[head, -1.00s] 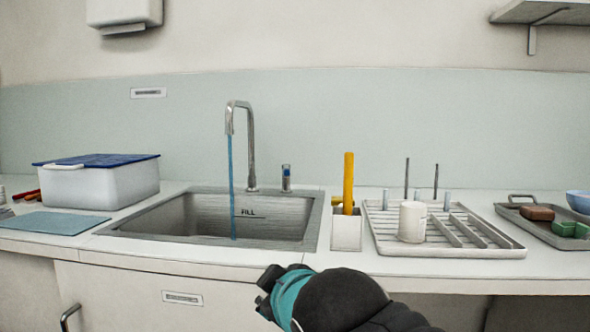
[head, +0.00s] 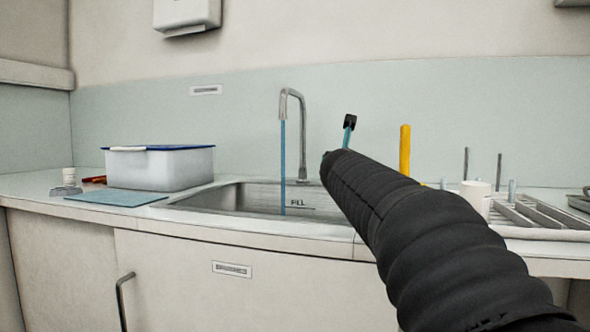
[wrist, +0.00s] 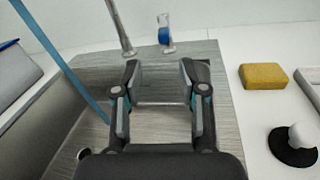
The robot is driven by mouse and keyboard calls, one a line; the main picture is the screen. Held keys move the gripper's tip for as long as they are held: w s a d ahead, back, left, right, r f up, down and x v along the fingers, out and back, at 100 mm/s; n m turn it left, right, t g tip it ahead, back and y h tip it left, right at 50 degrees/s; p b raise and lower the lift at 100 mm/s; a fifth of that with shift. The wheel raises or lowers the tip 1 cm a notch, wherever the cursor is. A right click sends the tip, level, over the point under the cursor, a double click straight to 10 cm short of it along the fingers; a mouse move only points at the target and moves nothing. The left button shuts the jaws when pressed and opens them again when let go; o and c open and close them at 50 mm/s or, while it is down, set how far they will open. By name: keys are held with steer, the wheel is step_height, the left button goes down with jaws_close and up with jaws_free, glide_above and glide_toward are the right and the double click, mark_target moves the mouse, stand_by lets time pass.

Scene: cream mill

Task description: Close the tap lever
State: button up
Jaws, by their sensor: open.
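The grey tap (head: 301,135) stands behind the sink (head: 230,197), and a blue stream of water (head: 283,165) runs from its spout into the sink. The wrist view also shows the stream (wrist: 62,62) and the foot of the tap (wrist: 121,28). The tap lever (wrist: 165,34), a small post with a blue part, stands right of the tap in the wrist view. In the head view my arm hides it. My gripper (wrist: 159,68) is open and empty over the sink, with the lever beyond its fingertips, apart from them. In the head view only a small part of the gripper (head: 349,122) shows.
A white bin with a blue lid (head: 160,168) and a blue cloth (head: 117,198) lie left of the sink. A yellow upright object (head: 405,150) and a drying rack (head: 540,222) with a white cup (head: 476,196) stand right. A yellow sponge (wrist: 263,76) lies right of my gripper.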

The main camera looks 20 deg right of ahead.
steer(key=shift+n, duration=0.9)
steer(key=p+x, duration=0.2)
steer(key=x, duration=0.6)
steer(key=p+x, duration=0.1)
steer(key=x, duration=0.7)
steer(key=shift+d+f+p, duration=0.1)
steer(key=shift+d+p, duration=0.15)
steer(key=shift+p, duration=0.1)
jaws_close()
